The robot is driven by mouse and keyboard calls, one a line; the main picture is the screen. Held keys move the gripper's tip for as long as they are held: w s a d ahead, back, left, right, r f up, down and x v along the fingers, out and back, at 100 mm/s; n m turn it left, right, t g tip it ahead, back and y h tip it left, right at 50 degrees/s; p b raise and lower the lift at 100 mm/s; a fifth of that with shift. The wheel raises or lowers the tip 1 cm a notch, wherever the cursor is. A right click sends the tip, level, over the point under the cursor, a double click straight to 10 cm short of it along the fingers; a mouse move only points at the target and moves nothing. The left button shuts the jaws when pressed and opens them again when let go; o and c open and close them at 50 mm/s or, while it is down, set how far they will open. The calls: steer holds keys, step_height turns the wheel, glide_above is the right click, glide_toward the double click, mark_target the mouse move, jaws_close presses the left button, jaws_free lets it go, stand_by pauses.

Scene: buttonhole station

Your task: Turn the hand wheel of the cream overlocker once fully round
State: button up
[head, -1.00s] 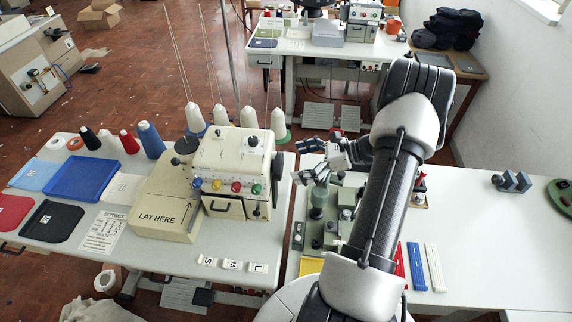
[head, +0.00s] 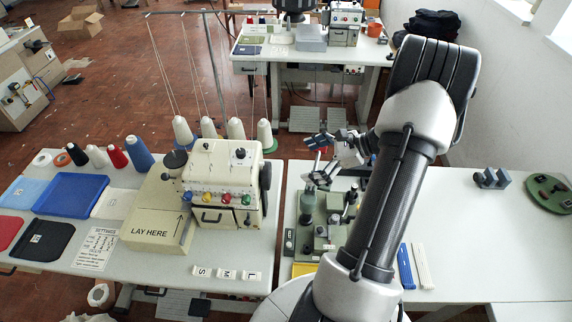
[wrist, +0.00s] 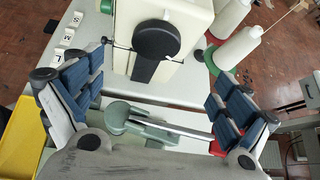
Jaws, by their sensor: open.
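The cream overlocker (head: 222,170) stands on the left table, with coloured knobs on its front. Its dark hand wheel (head: 265,188) is on the machine's right side. In the wrist view the round black wheel (wrist: 157,39) shows ahead, between and beyond the fingers. My gripper (head: 318,160) is open and empty to the right of the wheel, apart from it, above the green device on the right table. In the wrist view both blue-padded fingers of my gripper (wrist: 155,100) are spread wide.
Thread cones (head: 236,130) stand behind the overlocker. A green device (head: 322,225) with upright parts sits below my gripper. White S, M, L tags (head: 226,274) lie in front of the machine. A narrow gap parts the two tables. A second sewing table (head: 310,55) stands behind.

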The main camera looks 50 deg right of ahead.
mark_target(266, 176)
step_height(266, 176, up, 5)
steer(key=s+a+h+p, duration=0.1)
steer(key=s+h+p, duration=0.1)
steer(key=w+a+f+n+g+b, duration=0.1)
steer(key=w+a+f, duration=0.4)
steer(key=w+f, duration=0.5)
step_height(266, 176, down, 2)
steer(key=shift+w+a+f+h+b, duration=0.3)
steer(key=shift+w+a+b, duration=0.1)
steer(key=shift+b, duration=0.2)
steer(key=shift+c, duration=0.2)
steer(key=shift+r, duration=0.1)
steer(key=c, duration=1)
